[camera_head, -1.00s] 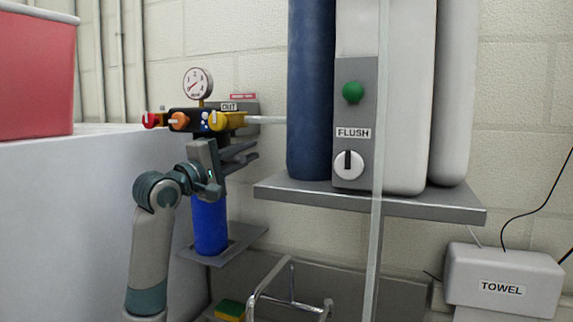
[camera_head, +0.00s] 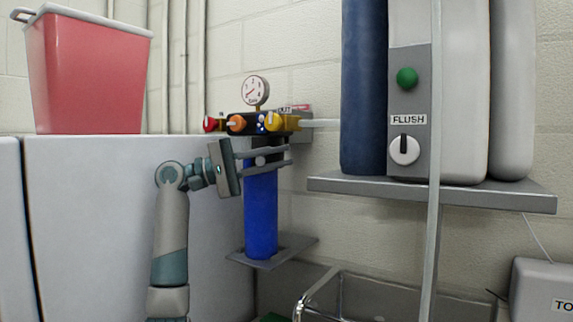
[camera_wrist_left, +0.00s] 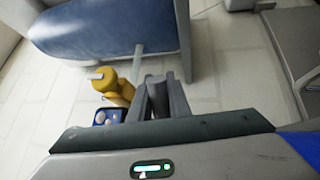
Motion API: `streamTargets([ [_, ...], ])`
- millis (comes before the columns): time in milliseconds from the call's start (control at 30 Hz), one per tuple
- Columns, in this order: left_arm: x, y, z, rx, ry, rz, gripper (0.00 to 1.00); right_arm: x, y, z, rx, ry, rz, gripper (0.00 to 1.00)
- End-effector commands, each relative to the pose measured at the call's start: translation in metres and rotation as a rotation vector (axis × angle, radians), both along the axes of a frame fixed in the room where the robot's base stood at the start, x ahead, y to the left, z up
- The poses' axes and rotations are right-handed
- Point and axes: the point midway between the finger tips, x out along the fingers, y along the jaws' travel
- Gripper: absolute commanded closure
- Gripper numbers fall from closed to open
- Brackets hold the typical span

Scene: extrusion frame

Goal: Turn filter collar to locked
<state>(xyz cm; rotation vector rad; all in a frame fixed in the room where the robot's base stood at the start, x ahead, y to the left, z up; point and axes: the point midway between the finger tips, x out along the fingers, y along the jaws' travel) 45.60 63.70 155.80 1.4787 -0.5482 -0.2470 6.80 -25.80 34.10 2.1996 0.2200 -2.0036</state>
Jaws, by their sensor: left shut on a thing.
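The blue filter housing (camera_head: 261,215) hangs upright below the valve manifold (camera_head: 258,122). Its dark collar (camera_head: 268,143) at the top is mostly hidden behind my fingers; I cannot read any lock mark on it. My left gripper (camera_head: 278,156) reaches in from the left, level with the collar, and is shut on it with its two fingers across the housing's top. In the left wrist view the gripper fingers (camera_wrist_left: 158,92) stand close together beside a yellow valve (camera_wrist_left: 110,84). My right gripper is not in view.
A pressure gauge (camera_head: 256,91) and coloured valve knobs sit just above my fingers. A grey shelf (camera_head: 440,193) with tanks and a FLUSH panel (camera_head: 408,100) is to the right. A grey plate (camera_head: 270,252) lies under the housing. A red bin (camera_head: 90,75) stands on the white cabinet at left.

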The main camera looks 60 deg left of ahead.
Motion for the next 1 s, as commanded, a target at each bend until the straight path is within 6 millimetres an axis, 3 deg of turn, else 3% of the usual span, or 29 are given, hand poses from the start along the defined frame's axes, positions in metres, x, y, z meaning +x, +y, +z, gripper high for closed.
streamTargets([
  [300,-0.0113,0.0031,-0.0002,0.0,0.002,-0.106,1.0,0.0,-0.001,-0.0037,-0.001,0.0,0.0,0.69],
  [700,-0.0121,0.0029,-0.0002,0.0,0.001,-0.115,1.0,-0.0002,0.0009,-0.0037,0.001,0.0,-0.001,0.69],
  [733,-0.0121,0.0029,-0.0002,0.0,0.001,-0.115,0.81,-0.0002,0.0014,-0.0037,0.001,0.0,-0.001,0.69],
  [800,-0.0121,0.0029,-0.0002,0.0,0.001,-0.115,0.64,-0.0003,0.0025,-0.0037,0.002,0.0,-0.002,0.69],
  [1000,-0.0121,0.0029,-0.0002,-0.001,0.002,-0.116,0.64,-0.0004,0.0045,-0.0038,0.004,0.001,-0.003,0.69],
])
